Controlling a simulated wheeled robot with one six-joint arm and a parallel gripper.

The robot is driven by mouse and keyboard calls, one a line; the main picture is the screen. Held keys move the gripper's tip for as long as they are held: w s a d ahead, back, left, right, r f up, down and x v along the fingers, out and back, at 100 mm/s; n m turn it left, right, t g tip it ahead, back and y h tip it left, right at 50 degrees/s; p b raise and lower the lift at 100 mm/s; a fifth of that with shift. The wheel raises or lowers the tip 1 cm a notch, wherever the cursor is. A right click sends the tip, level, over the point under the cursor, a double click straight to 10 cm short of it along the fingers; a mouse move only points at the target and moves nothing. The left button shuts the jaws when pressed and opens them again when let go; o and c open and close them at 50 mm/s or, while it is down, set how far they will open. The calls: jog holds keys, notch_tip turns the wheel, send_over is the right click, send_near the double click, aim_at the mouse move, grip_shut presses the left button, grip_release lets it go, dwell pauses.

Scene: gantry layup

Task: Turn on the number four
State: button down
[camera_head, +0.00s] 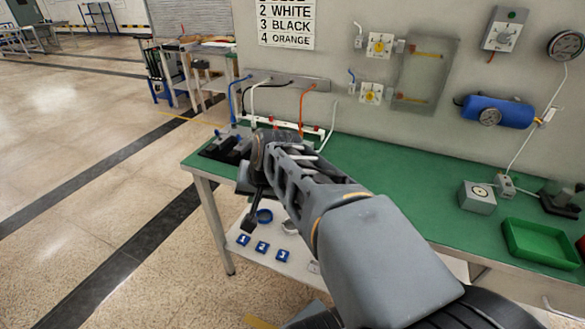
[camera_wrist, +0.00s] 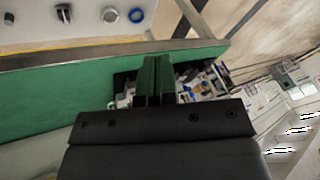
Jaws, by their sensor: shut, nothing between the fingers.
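A wall sign (camera_head: 287,22) lists 2 white, 3 black and 4 orange; its top line is cut off. Below it, an orange hose (camera_head: 303,103), a blue hose (camera_head: 233,98) and a white hose (camera_head: 253,98) hang from a grey wall plate (camera_head: 285,80) toward a white manifold (camera_head: 290,126) with red ends. My arm hides much of the space in front of the manifold. In the wrist view my gripper (camera_wrist: 155,75) is shut and empty, its fingers over the green bench top (camera_wrist: 70,105). The fingertips are hard to make out in the head view.
A black tray of parts (camera_wrist: 195,80) lies beyond my fingers. The lower shelf (camera_head: 228,213) holds blue tags numbered 1 (camera_head: 243,240), 2 (camera_head: 261,247) and 3 (camera_head: 282,255). A green tray (camera_head: 540,242) stands at the right. Open floor lies left.

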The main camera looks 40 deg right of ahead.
jog(key=w+d+m+t+h+b, duration=0.1)
jog(key=d+m+b, duration=0.4)
jog(key=d, duration=0.5)
jog(key=w+d+f+m+t+h+b, duration=0.1)
jog(key=w+d+m+t+b, duration=0.1)
jog(key=d+m+b, duration=0.4)
jog(key=d+m+t, duration=0.1)
jog(key=d+m, duration=0.1)
jog(key=d, duration=0.3)
jog(key=shift+f+t+h, duration=0.15)
jog(key=shift+t+h, duration=0.15)
jog(key=shift+w, duration=0.15)
jog(key=b+x, duration=0.2)
jog(key=x, duration=0.8)
jog(key=shift+w+d, duration=0.1)
jog(key=shift+w, duration=0.95)
jog(key=shift+w+d+r, duration=0.1)
jog(key=shift+w+r, duration=0.05)
jog(key=shift+w, duration=0.3)
jog(key=shift+w+d+r, duration=0.1)
jog(key=shift+w+r, duration=0.05)
jog(key=shift+w, duration=0.3)
jog(key=shift+r, duration=0.1)
